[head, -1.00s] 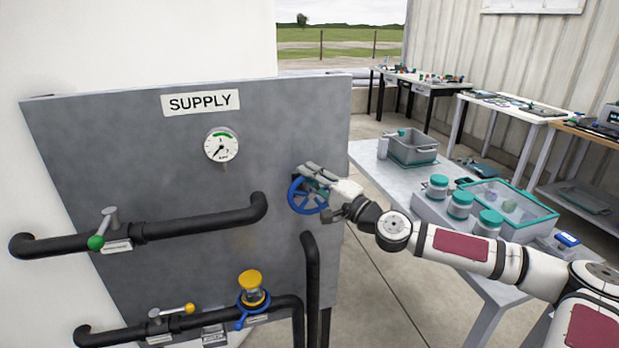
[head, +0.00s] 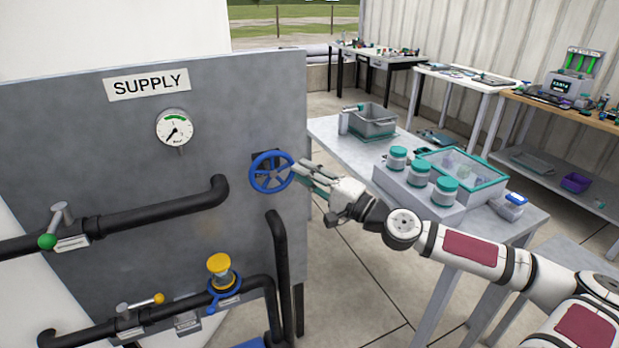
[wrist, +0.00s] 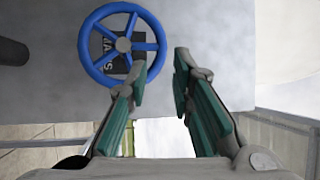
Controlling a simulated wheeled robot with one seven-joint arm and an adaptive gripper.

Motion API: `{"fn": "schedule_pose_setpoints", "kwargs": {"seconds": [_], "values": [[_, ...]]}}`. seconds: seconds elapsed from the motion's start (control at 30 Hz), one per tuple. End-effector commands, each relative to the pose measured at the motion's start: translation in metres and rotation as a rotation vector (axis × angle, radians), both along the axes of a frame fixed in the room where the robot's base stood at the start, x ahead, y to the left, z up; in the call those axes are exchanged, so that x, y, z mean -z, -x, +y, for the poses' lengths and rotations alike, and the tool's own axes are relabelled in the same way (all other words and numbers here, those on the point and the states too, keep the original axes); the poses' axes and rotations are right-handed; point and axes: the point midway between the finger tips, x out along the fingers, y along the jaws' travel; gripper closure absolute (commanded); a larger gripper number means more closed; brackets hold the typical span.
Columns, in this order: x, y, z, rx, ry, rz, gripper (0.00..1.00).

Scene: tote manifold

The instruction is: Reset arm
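My gripper (head: 304,176) is just right of the blue handwheel (head: 271,172) on the grey supply panel (head: 120,120). In the wrist view my gripper (wrist: 160,75) has its two green-padded fingers spread apart with nothing between them. The blue handwheel (wrist: 122,45) shows there ahead of the fingers and to the left. The left fingertip overlaps the wheel's lower right rim in the picture; I cannot tell whether they touch. My arm reaches in from the lower right in the head view.
A table (head: 330,131) right of the panel holds a grey tote (head: 370,124), several teal-lidded jars (head: 419,176) and a teal-rimmed bin (head: 470,175). Black pipes with a green-knobbed lever (head: 48,241) and a yellow-capped valve (head: 220,268) run along the panel. Floor is clear between panel and table.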

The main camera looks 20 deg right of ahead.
Motion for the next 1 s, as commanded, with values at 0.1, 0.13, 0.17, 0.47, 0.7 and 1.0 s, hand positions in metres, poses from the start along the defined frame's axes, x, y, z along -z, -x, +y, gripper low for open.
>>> {"fn": "schedule_pose_setpoints", "kwargs": {"seconds": [0.1, 0.13, 0.17, 0.47, 0.7, 1.0], "values": [[0.002, 0.008, -0.005, 0.001, -0.002, 0.0, 0.79], [0.002, 0.009, -0.005, 0.0, 0.0, -0.001, 0.79], [0.002, 0.01, -0.005, 0.0, 0.0, -0.001, 0.79], [0.002, 0.011, -0.006, -0.001, 0.0, 0.0, 0.79], [0.003, 0.011, -0.005, -0.004, 0.003, 0.001, 0.79], [0.06, 0.03, 0.075, -0.241, 0.21, 0.161, 0.79]]}}
